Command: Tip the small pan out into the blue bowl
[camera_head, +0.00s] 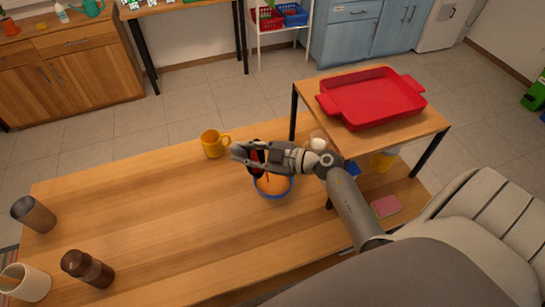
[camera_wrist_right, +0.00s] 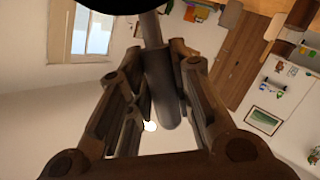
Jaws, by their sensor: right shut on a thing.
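The blue bowl (camera_head: 273,193) stands on the long wooden table; its rim is blue and orange shows inside, as lining or contents, I cannot tell which. My right gripper (camera_head: 245,154) is above the bowl's far left side. It is shut on the grey handle (camera_wrist_right: 160,85) of the small pan, whose dark edge (camera_wrist_right: 165,4) shows at the top of the right wrist view. In the head view only a dark and red bit of the pan (camera_head: 257,156) shows behind the fingers. It looks steeply tilted over the bowl; its inside is hidden. My left gripper is not in view.
A yellow mug (camera_head: 213,144) stands just left of my right gripper. A raised wooden stand with a red tray (camera_head: 372,98) is to the right. A brown jar (camera_head: 87,268), a metal cup (camera_head: 33,214) and a white cup (camera_head: 24,283) are at the left. The table's middle is clear.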

